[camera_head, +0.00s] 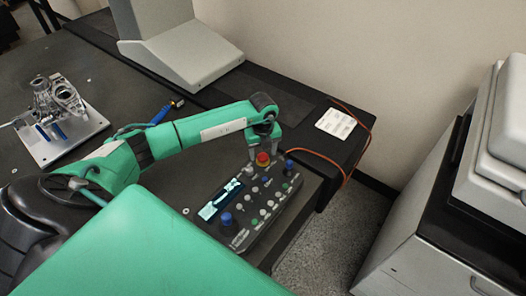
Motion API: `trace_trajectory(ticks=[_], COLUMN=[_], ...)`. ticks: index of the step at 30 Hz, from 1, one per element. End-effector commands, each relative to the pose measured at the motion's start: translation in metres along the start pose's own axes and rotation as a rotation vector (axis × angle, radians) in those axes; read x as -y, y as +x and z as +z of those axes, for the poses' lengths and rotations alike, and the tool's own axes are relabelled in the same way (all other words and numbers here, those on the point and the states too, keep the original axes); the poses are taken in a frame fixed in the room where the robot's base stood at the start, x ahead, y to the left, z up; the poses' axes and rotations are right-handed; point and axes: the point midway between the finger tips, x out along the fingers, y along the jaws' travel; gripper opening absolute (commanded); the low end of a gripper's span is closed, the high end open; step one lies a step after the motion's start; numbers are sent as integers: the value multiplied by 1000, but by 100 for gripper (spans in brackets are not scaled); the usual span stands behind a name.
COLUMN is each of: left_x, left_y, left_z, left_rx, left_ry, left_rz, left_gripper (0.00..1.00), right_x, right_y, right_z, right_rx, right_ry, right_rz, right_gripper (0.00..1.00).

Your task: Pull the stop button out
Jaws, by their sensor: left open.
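The stop button (263,159) is a red knob with a yellow-orange collar at the far edge of the black control panel (267,221). The panel lies at the front right corner of the dark table. My left arm comes in from the left, and my left gripper (262,157) is at the button with its fingers apart, one on the left side and one on the right. I cannot tell whether the fingers touch the button. My right gripper is not in view.
The panel also carries a lit screen (221,199), blue knobs and several small buttons. A metal part on a plate (62,136) stands at left. A grey cabinet (425,245) is at right.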

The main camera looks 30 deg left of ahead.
Motion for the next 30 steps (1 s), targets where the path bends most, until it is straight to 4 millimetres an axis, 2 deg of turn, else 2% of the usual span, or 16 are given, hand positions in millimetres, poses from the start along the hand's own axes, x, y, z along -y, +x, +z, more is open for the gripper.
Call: trace_trajectory(ticks=[4, 8, 12, 18, 24, 30], left_x=[0, 1, 0, 0, 0, 0], left_y=[-18, -46, -79, -117, -135, -137], left_z=[2, 1, 1, 1, 0, 0], left_rx=[4, 5, 5, 4, 2, 1], left_ry=[1, 1, 1, 1, -1, -1], left_rz=[-3, -5, -5, -4, -2, -1], left_gripper=[59, 59, 59, 59, 59, 59], right_x=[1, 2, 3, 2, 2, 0], right_y=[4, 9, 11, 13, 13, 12], right_z=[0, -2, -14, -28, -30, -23], right_rx=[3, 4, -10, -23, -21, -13], right_ry=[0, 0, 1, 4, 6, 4], right_rz=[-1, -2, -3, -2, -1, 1], right_gripper=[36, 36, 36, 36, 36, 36])
